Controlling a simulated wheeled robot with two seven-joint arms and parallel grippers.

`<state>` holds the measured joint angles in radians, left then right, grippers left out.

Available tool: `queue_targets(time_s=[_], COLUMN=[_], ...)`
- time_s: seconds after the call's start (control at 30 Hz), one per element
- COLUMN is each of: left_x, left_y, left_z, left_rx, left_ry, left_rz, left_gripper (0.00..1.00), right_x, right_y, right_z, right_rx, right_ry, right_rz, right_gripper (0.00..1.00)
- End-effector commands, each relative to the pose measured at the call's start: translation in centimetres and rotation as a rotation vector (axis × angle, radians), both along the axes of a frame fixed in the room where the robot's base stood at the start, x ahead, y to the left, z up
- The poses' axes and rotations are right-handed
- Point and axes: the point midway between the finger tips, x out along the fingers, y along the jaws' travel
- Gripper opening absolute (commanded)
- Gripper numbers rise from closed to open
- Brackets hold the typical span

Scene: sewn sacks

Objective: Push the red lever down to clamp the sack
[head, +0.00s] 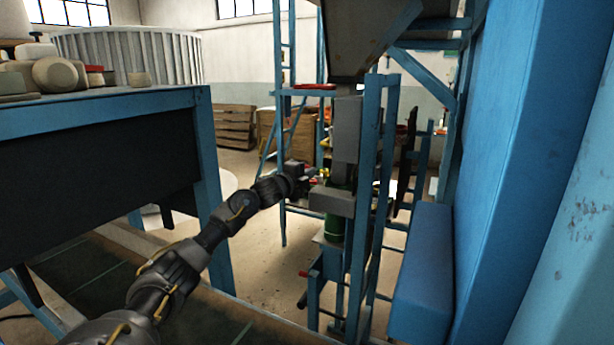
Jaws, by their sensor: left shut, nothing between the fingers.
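My left gripper (306,173) is at the end of my black arm, just left of the filling spout (345,140). It is shut and holds nothing. A small reddish piece shows close to the fingertips, but it is too small to tell whether it is the red lever or whether I touch it. A grey clamp block (332,201) sits around the lower spout, below and right of the gripper. A green piece (334,229) shows under the block; I cannot tell whether it is the sack. My right gripper is out of view.
A blue frame post (367,190) stands right of the spout. A blue padded block (422,265) and blue wall are further right. A blue-framed table (110,105) with several round containers is at left. A red-tipped handle (303,273) shows lower down.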

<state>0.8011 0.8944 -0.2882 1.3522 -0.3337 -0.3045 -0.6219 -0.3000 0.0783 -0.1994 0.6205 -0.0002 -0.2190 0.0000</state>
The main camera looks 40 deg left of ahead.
Motion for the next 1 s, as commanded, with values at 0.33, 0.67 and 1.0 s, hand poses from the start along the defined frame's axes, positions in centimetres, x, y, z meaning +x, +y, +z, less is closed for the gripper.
queue_targets(time_s=[0.33, 0.67, 1.0], left_x=[-0.1, -0.7, -1.1], left_y=[2.0, 4.3, 5.9], left_z=[-0.2, -1.2, -2.4], left_rx=[-0.323, -0.625, -0.876], left_ry=[-0.076, -0.145, -0.205], left_rz=[-0.007, -0.006, -0.007], left_gripper=[0.0, 0.0, 0.0], right_x=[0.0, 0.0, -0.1], right_y=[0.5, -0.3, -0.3], right_z=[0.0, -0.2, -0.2], right_rx=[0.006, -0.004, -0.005], right_ry=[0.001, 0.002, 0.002], right_rz=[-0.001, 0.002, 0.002], right_gripper=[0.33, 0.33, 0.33])
